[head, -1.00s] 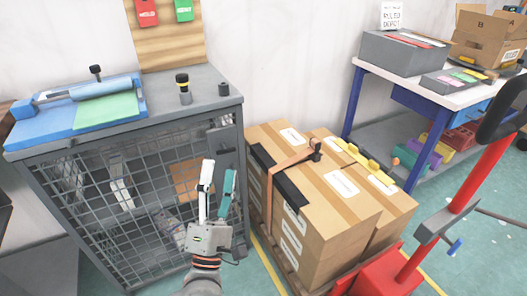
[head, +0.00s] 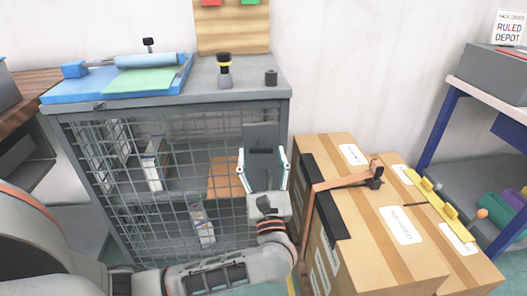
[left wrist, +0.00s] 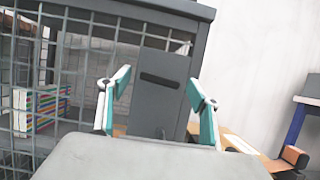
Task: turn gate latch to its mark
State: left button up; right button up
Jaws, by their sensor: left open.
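The wire-mesh cage (head: 130,175) has a grey latch plate (head: 264,135) at the right of its front. A dark horizontal bar, apparently the gate latch (head: 262,151), lies across the plate. It also shows in the left wrist view (left wrist: 161,80), lying nearly level with a slight tilt. I cannot make out its mark. My left gripper (head: 262,166) is open and empty in front of the plate. In the left wrist view its teal-padded fingers (left wrist: 158,88) stand on either side of the bar, apparently apart from it. My right gripper is not in view.
Strapped cardboard boxes (head: 385,245) stand close to the cage's right side. On the cage top (head: 235,92) are a blue mat with a roller (head: 150,60) and small black-topped items. A blue-legged table (head: 437,125) stands at the far right.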

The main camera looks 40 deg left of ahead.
aim_at(260, 147)
pick_arm(q)
jog(key=shift+x, duration=1.2)
jog(key=c, duration=1.1)
